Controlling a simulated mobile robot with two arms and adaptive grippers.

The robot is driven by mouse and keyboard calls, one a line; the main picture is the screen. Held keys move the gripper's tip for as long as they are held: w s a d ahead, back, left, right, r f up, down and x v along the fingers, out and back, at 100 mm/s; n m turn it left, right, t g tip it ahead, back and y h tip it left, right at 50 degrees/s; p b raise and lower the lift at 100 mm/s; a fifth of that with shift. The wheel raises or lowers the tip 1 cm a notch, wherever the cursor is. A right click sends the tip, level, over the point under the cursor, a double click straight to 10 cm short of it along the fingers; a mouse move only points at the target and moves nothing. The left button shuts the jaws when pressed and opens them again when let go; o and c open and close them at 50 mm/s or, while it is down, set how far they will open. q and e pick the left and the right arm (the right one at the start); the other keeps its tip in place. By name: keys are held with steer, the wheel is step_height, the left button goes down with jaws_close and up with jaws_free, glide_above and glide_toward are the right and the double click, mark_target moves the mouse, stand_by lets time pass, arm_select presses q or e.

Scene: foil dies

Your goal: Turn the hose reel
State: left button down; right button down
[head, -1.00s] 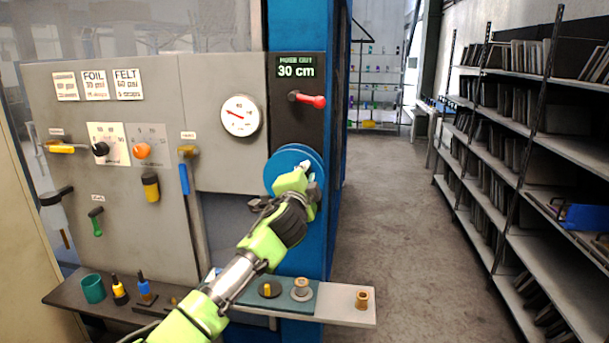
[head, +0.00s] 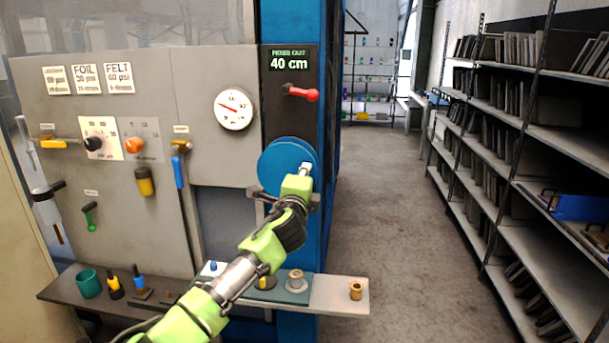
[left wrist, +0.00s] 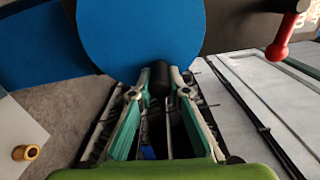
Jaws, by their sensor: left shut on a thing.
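The hose reel (head: 284,162) is a blue disc on the front of the blue column, under a dark panel. A small display (head: 289,58) above it reads 40 cm. My left gripper (head: 302,176) is at the right part of the disc. In the left wrist view the reel (left wrist: 140,35) fills the upper middle, and my left gripper (left wrist: 160,82) is shut on its dark round crank handle (left wrist: 159,76). Much of the handle is hidden between the fingers. My right gripper is not in view.
A red-handled lever (head: 302,93) sits above the reel. A round gauge (head: 233,109) is to its left. A shelf (head: 335,297) below holds a brass spool (head: 356,291) and small parts. Open floor (head: 375,200) lies to the right, before the racks (head: 500,150).

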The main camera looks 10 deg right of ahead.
arm_select(q)
steer(key=shift+a+r, duration=0.1)
steer(key=shift+r, duration=0.15)
steer(key=c, duration=2)
jaws_free()
steer(key=shift+w, duration=0.1)
steer(key=shift+o, duration=0.4)
steer(key=shift+w+f, duration=0.1)
steer(key=shift+f, duration=0.1)
steer(key=v, duration=1.2)
